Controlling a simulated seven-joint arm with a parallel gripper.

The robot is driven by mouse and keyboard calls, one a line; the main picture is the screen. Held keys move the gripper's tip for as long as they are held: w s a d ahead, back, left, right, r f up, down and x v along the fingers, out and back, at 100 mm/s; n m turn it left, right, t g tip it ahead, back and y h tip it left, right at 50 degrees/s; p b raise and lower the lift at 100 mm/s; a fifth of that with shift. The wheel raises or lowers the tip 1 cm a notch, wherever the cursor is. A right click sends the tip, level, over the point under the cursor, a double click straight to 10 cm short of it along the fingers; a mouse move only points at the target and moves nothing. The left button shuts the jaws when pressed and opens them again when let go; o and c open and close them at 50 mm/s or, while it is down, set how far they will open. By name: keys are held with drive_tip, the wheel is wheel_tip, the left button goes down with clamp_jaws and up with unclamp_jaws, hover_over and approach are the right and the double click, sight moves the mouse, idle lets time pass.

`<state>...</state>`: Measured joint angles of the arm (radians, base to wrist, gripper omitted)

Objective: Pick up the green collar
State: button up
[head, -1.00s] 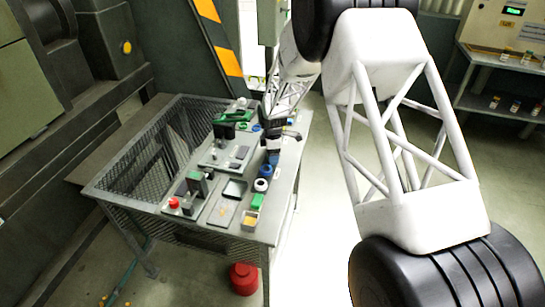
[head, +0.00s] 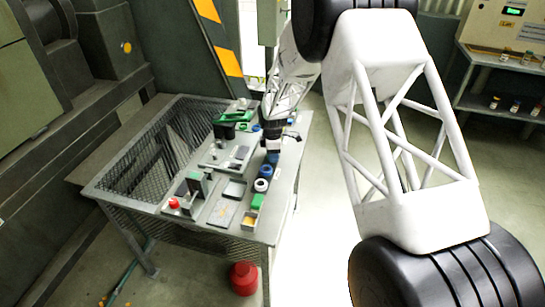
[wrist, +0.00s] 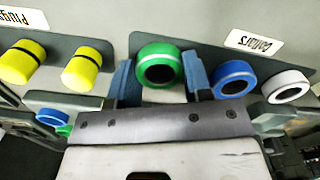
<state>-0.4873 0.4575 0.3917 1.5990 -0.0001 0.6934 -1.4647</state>
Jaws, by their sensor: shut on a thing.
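The green collar (wrist: 142,62) is a thick green ring with a pale inner edge and a dark hole. In the wrist view it sits between the two blue fingers of my gripper (wrist: 161,77), which is shut on it. Whether it is clear of the surface beneath cannot be told. In the head view my gripper (head: 272,147) is over the right side of the table, and the green collar cannot be made out there.
In the wrist view, a blue collar (wrist: 232,76) and a white collar (wrist: 287,85) are right of my gripper. Two yellow plugs (wrist: 87,68) are to the left. The mesh-topped table (head: 125,175) has fixtures and trays around its middle.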

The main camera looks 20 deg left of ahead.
drive_tip(key=shift+r, duration=0.1)
drive_tip(key=shift+r, duration=0.75)
wheel_tip(320, 180, up, 2)
drive_tip(key=shift+r, duration=0.1)
drive_tip(key=s+d, duration=0.2)
drive_tip(key=s, duration=0.2)
drive_tip(key=s+d, duration=0.3)
drive_tip(key=s, duration=0.2)
drive_tip(key=s+d+r, duration=0.1)
drive_tip(key=s+d, duration=0.1)
drive_tip(key=s, duration=0.3)
drive_tip(key=shift+s+d, duration=0.1)
drive_tip(key=shift+d, duration=0.05)
drive_tip(key=w+a+r, duration=0.1)
drive_tip(key=a+r, duration=0.1)
drive_tip(key=a, duration=0.7)
drive_tip(key=w+a+r, duration=0.2)
drive_tip(key=a, duration=0.7)
drive_tip(key=w+a+r, duration=0.2)
drive_tip(key=a, duration=0.8)
drive_tip(key=shift+w+r, duration=0.1)
drive_tip(key=shift+r, duration=0.05)
